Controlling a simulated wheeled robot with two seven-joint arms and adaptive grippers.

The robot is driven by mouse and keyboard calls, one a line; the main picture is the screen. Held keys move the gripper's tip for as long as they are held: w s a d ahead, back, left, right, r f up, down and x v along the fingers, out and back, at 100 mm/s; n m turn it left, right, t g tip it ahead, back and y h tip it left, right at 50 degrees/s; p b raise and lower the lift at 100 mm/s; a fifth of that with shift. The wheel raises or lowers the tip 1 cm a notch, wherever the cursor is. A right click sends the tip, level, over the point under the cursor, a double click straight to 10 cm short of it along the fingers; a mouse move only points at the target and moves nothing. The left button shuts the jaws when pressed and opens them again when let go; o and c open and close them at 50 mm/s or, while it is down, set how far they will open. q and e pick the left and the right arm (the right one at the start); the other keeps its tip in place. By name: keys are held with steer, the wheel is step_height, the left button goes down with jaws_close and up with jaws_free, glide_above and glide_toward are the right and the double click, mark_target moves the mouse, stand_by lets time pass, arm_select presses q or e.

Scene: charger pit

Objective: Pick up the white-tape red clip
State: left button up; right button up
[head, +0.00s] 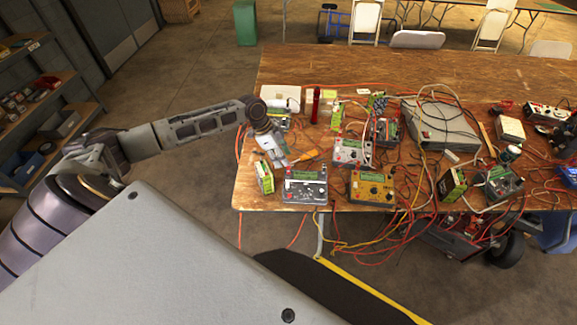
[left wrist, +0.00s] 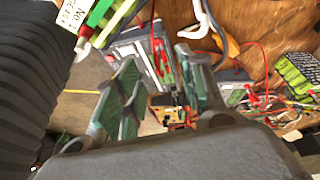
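My left gripper (head: 276,158) is over the left front part of the wooden table, just behind the grey charger box (head: 305,186). In the left wrist view my left gripper (left wrist: 160,95) has its two green-grey fingers apart, with nothing held between them. Beyond the fingers, red clips (left wrist: 163,68) lie against the grey charger box (left wrist: 130,50). I cannot tell whether one of them carries white tape. A small red piece with a white part (left wrist: 84,40) shows at the upper left, beside a green box. My right gripper is not in view.
A green-white box (head: 264,177) stands left of the grey charger. An orange-handled tool (head: 306,156) lies right of my left gripper. A yellow charger (head: 371,187) and many loose wires crowd the table's front. The wooden table's (head: 330,66) back left is fairly clear.

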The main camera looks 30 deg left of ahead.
mark_target(289, 167)
arm_select(q)
steer(key=shift+w+d+f+p, duration=0.25)
steer(key=shift+d+f, duration=0.15)
steer(key=shift+f, duration=0.25)
steer(key=shift+w+d+f+p, duration=0.1)
steer(key=shift+w+d+f, duration=0.25)
steer(key=shift+f, duration=0.3)
steer(key=shift+x, duration=1.05)
steer(key=shift+s, duration=0.15)
steer(key=c, duration=0.9)
